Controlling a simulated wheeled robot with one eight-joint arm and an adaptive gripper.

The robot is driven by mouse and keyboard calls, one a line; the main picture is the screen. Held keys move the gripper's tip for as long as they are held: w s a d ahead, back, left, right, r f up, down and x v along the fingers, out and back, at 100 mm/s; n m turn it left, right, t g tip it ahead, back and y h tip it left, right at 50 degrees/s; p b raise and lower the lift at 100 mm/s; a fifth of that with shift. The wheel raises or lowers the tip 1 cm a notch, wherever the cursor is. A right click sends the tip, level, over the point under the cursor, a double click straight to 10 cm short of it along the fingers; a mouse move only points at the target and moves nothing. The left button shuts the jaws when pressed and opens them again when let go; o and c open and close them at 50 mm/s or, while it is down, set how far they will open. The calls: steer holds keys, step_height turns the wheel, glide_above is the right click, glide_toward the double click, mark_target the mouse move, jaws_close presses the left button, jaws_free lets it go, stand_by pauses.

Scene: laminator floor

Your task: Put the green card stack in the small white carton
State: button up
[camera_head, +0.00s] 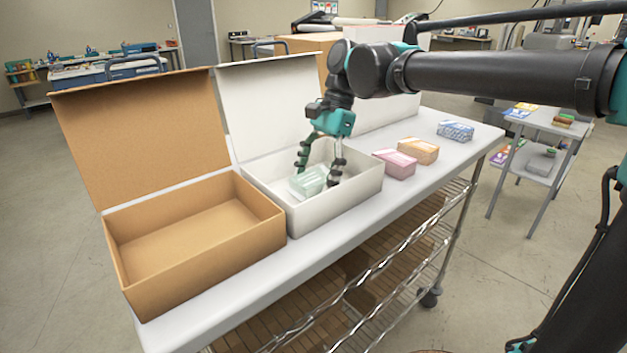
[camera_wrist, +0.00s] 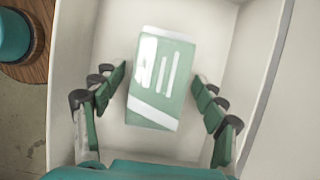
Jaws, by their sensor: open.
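The green card stack (camera_head: 309,181) lies inside the small white carton (camera_head: 335,203), whose lid stands open at the back. In the wrist view the green card stack (camera_wrist: 162,80) rests tilted a little on the carton floor (camera_wrist: 190,145), with the carton walls around it. My gripper (camera_head: 318,172) reaches down into the carton with its fingers open. In the wrist view my gripper (camera_wrist: 160,97) has one finger on each side of the stack, with a gap on both sides.
An open brown carton (camera_head: 195,262) stands to the left, empty. Pink (camera_head: 396,164), orange (camera_head: 418,150) and blue-patterned (camera_head: 455,130) stacks lie on the table (camera_head: 440,160) to the right. A small grey side table (camera_head: 545,125) holds more items. Larger boxes stand behind.

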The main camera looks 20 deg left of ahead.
steer(key=v, duration=1.1)
